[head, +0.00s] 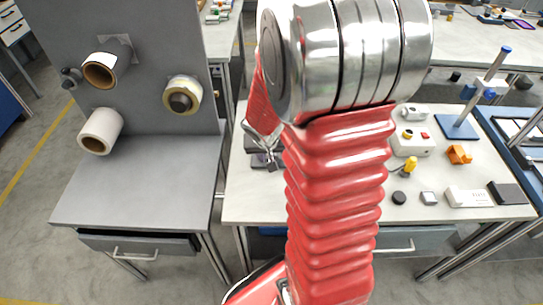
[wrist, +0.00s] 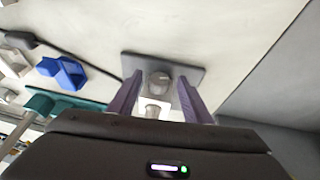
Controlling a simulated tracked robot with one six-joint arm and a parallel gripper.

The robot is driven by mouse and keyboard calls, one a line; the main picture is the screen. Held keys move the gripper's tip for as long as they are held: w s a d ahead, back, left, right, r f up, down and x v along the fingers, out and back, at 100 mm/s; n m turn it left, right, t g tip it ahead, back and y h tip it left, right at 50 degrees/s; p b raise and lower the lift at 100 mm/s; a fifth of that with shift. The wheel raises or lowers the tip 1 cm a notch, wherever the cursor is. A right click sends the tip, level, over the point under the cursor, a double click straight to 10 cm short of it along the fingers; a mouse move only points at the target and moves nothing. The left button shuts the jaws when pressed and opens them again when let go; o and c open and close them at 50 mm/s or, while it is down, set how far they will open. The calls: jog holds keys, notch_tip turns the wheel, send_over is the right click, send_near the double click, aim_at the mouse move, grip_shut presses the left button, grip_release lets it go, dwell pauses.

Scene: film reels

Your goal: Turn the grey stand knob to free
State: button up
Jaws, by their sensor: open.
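In the wrist view a grey stand (wrist: 193,74) has a flat square base on a pale tabletop. A rounded grey part (wrist: 160,79) stands up from it, with a paler short piece just below it in the picture. I cannot tell which of these is the knob, nor which way it is turned. My gripper (wrist: 160,76) is open, its two purple fingers on either side of the rounded part. No contact is clear. In the head view my red arm covers most of this spot. Only grey bits show left of the arm.
The pale bench (head: 428,206) holds a blue stand (head: 459,127), a control box (head: 412,146), an orange block (head: 459,154) and small parts on the right. At left a grey panel (head: 150,60) carries several rolls. The wrist view shows a blue piece (wrist: 63,72) at left.

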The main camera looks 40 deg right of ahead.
jog(key=shift+c, duration=0.6)
jog(key=c, duration=0.9)
jog(key=shift+c, duration=0.2)
jog(key=shift+a, duration=0.15)
jog(key=shift+w+a+f+g+h, duration=0.1)
jog(key=shift+g+h, duration=0.3)
jog(key=shift+w+a+n+g+h, duration=0.1)
jog(key=shift+n+g+h, duration=0.25)
jog(key=shift+h, duration=0.35)
jog(key=o, duration=1.1)
jog(key=shift+c, duration=0.2)
